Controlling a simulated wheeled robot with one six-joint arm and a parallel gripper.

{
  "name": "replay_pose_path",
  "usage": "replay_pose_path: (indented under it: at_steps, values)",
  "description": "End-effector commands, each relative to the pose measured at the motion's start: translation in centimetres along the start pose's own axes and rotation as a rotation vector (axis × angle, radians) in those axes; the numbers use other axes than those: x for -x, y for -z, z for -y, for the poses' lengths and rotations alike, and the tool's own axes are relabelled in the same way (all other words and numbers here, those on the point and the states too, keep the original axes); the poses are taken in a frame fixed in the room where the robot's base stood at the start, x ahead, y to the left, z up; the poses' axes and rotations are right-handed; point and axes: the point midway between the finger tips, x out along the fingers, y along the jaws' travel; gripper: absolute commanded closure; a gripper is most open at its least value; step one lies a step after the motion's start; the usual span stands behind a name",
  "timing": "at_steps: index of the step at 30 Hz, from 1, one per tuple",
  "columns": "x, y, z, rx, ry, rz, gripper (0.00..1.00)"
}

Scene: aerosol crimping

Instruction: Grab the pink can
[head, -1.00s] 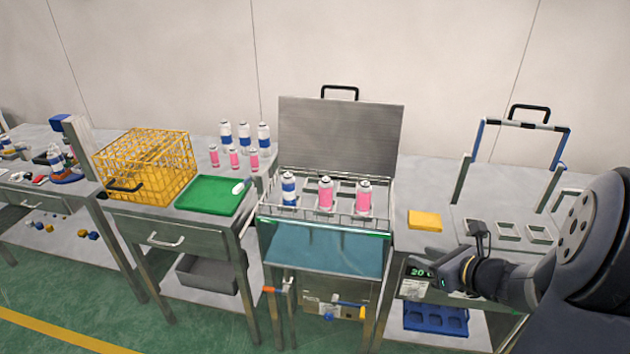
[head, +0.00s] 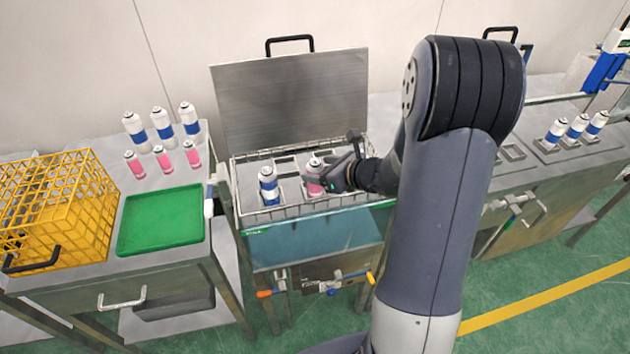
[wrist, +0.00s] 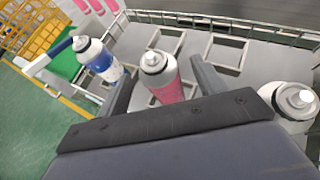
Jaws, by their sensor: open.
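A pink can (head: 314,177) with a white top stands upright in a slot of the wire rack in the open metal tank (head: 320,210). In the wrist view the pink can (wrist: 165,80) stands between the two fingers of my open gripper (wrist: 160,70); I cannot tell whether either finger touches it. In the head view my gripper (head: 338,176) is at the can's right side and covers part of it. A blue-and-white can (head: 268,186) stands to its left. Another white-topped can (wrist: 294,105) shows at the right of the wrist view; its body is mostly hidden.
The tank's raised lid (head: 290,100) stands behind the rack. To the left are a green tray (head: 162,220), a yellow wire basket (head: 60,205) and several pink and blue-and-white cans. More blue-and-white cans (head: 576,128) stand at the far right.

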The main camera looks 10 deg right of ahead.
Motion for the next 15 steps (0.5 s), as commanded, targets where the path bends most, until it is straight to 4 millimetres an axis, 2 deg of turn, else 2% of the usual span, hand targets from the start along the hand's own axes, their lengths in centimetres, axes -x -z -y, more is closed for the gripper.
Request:
replay_pose_path:
  at_steps: [6,15]
  values:
    - [-2.2,0.0,-0.1,0.0,-0.002,0.0,0.34]
    - [-2.4,0.0,-0.1,0.0,0.0,0.0,0.36]
